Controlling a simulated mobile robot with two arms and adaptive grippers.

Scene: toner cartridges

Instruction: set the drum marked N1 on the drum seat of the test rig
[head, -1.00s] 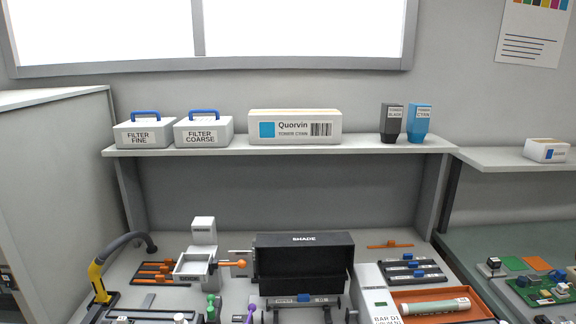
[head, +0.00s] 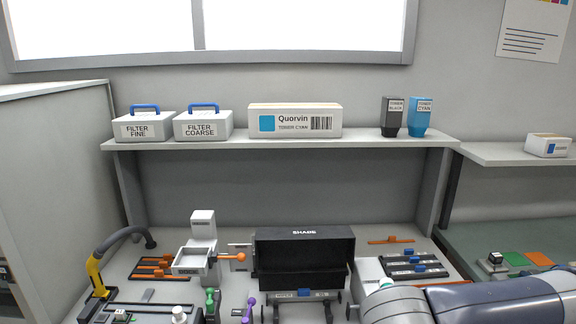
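No drum marked N1 can be made out now. My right arm (head: 480,303) covers the lower right, where a pale green cylinder lay in an orange tray in the earlier frame; its marking was not readable. A black box marked SHADE (head: 303,262) stands at the bench's middle. Just in front of it is a low metal frame with a blue-tabbed bar (head: 304,294). I cannot tell which fixture is the test rig, and no drum seat can be identified. Neither gripper shows in the head view.
A shelf (head: 230,144) holds two filter boxes (head: 144,126), a Quorvin carton (head: 295,121) and two toner bottles (head: 391,116). Left on the bench are a white device with an orange knob (head: 203,245) and a yellow-based hose arm (head: 96,275). Dark blue-tabbed bars (head: 414,268) lie right.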

